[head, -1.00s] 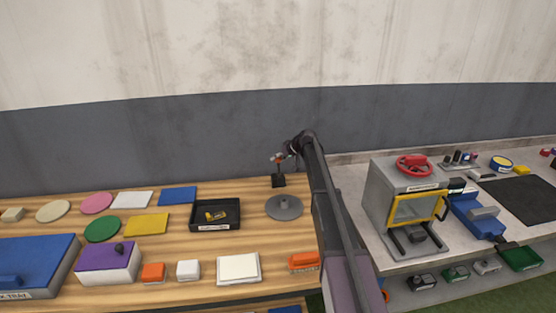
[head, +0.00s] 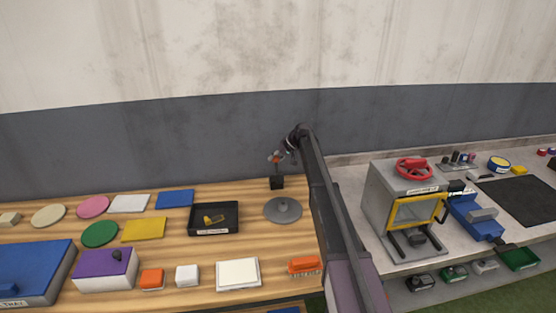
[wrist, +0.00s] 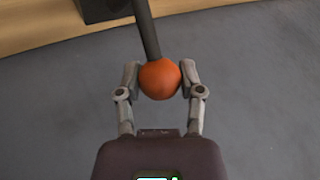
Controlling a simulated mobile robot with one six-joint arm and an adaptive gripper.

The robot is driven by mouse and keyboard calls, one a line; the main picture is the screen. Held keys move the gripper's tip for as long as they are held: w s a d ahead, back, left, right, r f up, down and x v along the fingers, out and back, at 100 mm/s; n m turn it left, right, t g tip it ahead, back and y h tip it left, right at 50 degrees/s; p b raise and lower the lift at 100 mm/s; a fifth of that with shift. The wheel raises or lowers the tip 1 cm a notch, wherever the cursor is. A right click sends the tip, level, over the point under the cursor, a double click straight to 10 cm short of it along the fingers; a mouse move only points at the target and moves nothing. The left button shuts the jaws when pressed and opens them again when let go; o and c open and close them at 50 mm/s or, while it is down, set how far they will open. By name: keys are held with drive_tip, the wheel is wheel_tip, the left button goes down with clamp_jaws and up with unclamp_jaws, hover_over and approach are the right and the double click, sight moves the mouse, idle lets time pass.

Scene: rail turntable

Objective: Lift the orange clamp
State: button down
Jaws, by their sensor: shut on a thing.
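The orange clamp shows as a round orange knob (wrist: 159,79) on a dark rod (wrist: 147,28), which runs to a black block (wrist: 103,8) in the wrist view. In the head view the black block (head: 277,183) stands at the back of the wooden bench, below my gripper (head: 277,158). In the wrist view my gripper (wrist: 160,82) is shut on the orange knob, one finger on each side. The far side of the knob is hidden.
A grey round disc (head: 283,210) lies in front of the black block. A black tray (head: 191,222) is to its left. An orange brush-like thing (head: 303,265) lies at the bench's front. A grey machine (head: 385,210) stands to the right. The wall rises behind.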

sight(276, 161)
drive_tip(key=shift+w, duration=0.55)
drive_tip(key=shift+c, duration=1.1)
unclamp_jaws()
drive_tip(key=shift+f, duration=0.1)
drive_tip(key=shift+s, duration=0.1)
drive_tip(key=shift+s+d+r+p, duration=0.15)
drive_tip(key=shift+s+r+p, duration=0.2)
drive_tip(key=shift+p, duration=0.05)
drive_tip(key=shift+s+d+r+h+p, duration=0.15)
drive_tip(key=shift+s+r+p, duration=0.1)
drive_tip(key=shift+s, duration=0.15)
drive_tip(key=shift+s+d+r+h+p, duration=0.1)
drive_tip(key=shift+s+d+r+p, duration=0.15)
drive_tip(key=shift+s, duration=0.2)
drive_tip(key=shift+s+d+r+h+p, duration=0.1)
drive_tip(key=shift+s+p, duration=0.2)
drive_tip(key=shift+s, duration=0.1)
drive_tip(key=s+d+f+m+h, duration=0.1)
drive_tip(key=s+d+f+h, duration=0.1)
drive_tip(key=s, duration=1.4)
drive_tip(key=s+d+f+m+g+h+b, duration=0.1)
drive_tip(key=s+d, duration=0.3)
drive_tip(key=s, duration=1.2)
drive_tip(key=s+d+f+m+g+h+b, duration=0.1)
drive_tip(key=s+d+f+h, duration=0.2)
drive_tip(key=s, duration=1.4)
drive_tip(key=shift+d+m+h, duration=0.35)
drive_tip(key=shift+d+m, duration=0.05)
drive_tip(key=shift+d, duration=0.15)
